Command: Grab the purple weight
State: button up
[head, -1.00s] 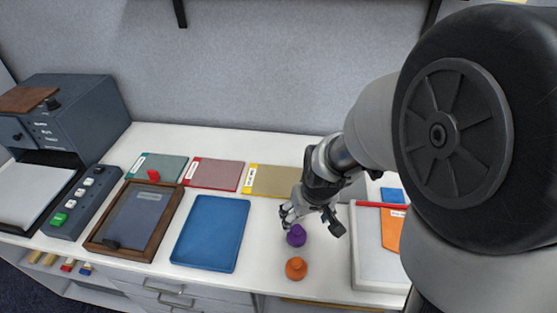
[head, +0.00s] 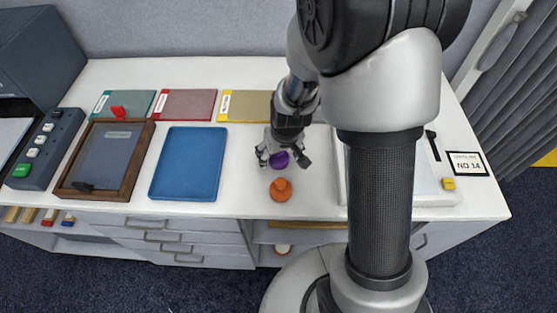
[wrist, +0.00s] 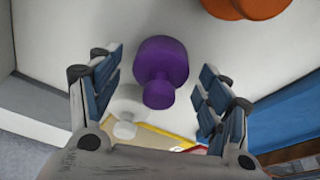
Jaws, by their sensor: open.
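The purple weight (head: 280,160) stands on the white table, a squat body with a small knob on top. In the head view it is partly hidden by my gripper (head: 284,160), which points down over it. In the wrist view the purple weight (wrist: 160,66) sits between the two blue-padded fingers of my gripper (wrist: 160,95), slightly beyond their tips. The fingers are spread on either side, and I see no contact with the weight.
An orange weight (head: 281,190) stands just in front of the purple one; it also shows in the wrist view (wrist: 245,6). A blue tray (head: 188,164) lies to the left. Red (head: 188,105) and yellow (head: 243,106) mats lie behind. A white weight (wrist: 124,129) shows in the wrist view.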

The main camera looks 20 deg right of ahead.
jog(key=shift+w+f, duration=0.15)
jog(key=shift+f, duration=0.25)
jog(key=shift+r, duration=0.15)
grip_shut()
dwell(0.5)
